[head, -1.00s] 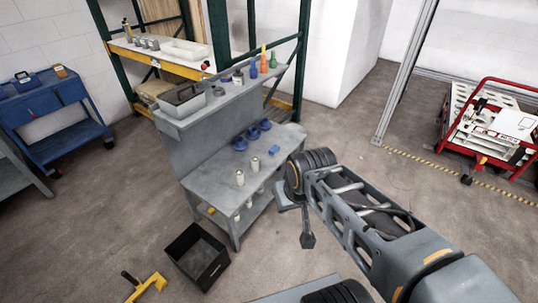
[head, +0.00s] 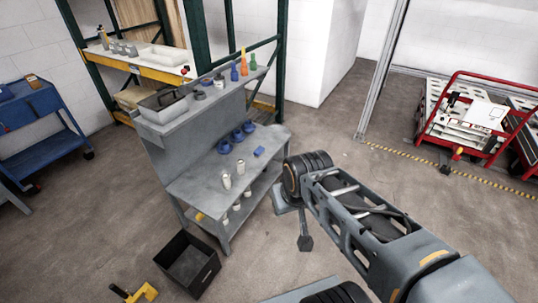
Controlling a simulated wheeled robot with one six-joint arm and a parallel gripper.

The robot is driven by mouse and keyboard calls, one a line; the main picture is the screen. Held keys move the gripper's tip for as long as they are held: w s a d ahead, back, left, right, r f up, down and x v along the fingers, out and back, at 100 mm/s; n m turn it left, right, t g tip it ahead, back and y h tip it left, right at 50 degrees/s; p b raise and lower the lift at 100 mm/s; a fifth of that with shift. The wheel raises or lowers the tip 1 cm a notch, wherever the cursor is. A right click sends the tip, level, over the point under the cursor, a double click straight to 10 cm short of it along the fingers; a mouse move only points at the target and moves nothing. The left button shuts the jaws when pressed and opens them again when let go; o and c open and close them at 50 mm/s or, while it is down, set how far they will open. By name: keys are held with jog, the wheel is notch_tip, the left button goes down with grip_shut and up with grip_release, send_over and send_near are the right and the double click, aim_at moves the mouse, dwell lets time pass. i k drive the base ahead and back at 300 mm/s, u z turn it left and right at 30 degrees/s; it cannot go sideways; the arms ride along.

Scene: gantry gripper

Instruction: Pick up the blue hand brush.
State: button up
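A small blue block-like thing (head: 259,151) lies on the worktop of the grey workbench (head: 205,185), toward its right end. It looks like the blue hand brush, but it is too small to make out bristles or a handle. My arm reaches up from the lower right, and its bent joint stands to the right of the bench in the picture. Below that joint a dark part of my arm (head: 305,242) hangs down, perhaps my gripper. Its fingers cannot be made out, and nothing is seen held. It is apart from the blue thing.
Several blue round parts (head: 237,135) and two pale cylinders (head: 226,180) share the worktop. A black crate (head: 205,275) and a yellow tool (head: 145,292) are on the floor in front. A red cart (head: 440,130) stands at the right. Floor between bench and cart is clear.

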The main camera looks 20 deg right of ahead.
aim_at(259, 151)
jog(key=z, duration=0.3)
jog(key=k, duration=0.4)
jog(key=z, duration=1)
jog(key=i, duration=1.6)
jog(key=u, duration=0.5)
jog(key=i, duration=0.95)
jog(key=u, duration=1.35)
jog(key=i, duration=0.7)
jog(key=u, duration=0.6)
